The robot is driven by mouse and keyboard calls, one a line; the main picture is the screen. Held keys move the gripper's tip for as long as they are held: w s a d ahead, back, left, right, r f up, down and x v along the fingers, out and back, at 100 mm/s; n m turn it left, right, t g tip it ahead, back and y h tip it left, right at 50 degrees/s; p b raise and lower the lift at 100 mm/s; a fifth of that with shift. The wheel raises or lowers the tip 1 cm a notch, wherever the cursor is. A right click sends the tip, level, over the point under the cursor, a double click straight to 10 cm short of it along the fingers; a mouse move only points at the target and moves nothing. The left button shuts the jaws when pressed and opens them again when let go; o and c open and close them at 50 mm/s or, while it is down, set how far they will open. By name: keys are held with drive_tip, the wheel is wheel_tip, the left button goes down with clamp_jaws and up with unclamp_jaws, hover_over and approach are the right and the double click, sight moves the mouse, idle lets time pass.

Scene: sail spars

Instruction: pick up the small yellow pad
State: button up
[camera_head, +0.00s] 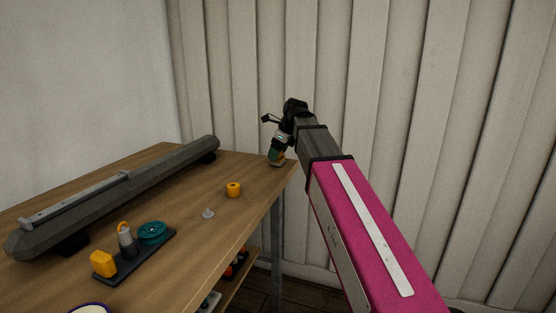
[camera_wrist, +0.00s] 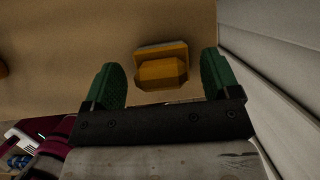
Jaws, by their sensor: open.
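A small yellow-orange pad (camera_wrist: 162,72) lies on the wooden table in the wrist view, near the table's edge. It has a blocky raised top and a wider, paler base. My gripper (camera_wrist: 164,85) is open, with one green finger on each side of the pad and gaps to both. I cannot tell how far the fingers are above the table. In the head view my gripper (camera_head: 277,152) points down at the table's far right corner.
An orange ring-like piece (camera_head: 233,189) and a small grey piece (camera_head: 208,214) sit nearby on the table (camera_head: 185,240). A dark tray (camera_head: 130,267) holds a yellow block (camera_head: 103,264) and a teal wheel (camera_head: 152,232). A long grey spar (camera_head: 120,196) lies behind. A panelled wall (camera_head: 230,80) stands beyond.

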drive_tip(key=c, duration=1)
drive_tip(key=shift+r, duration=0.1)
drive_tip(key=shift+r, duration=0.45)
drive_tip(key=r, duration=0.3)
drive_tip(key=shift+s+a+r, duration=0.15)
drive_tip(key=shift+a+r, duration=0.05)
drive_tip(key=shift+r, duration=0.05)
drive_tip(key=s+a+r, duration=0.2)
drive_tip(key=a, duration=0.1)
drive_tip(key=s+a+r, duration=0.4)
drive_tip(key=s+a, duration=0.1)
drive_tip(key=shift+a+r, duration=0.25)
drive_tip(key=shift+a, duration=0.1)
drive_tip(key=shift+o, duration=0.4)
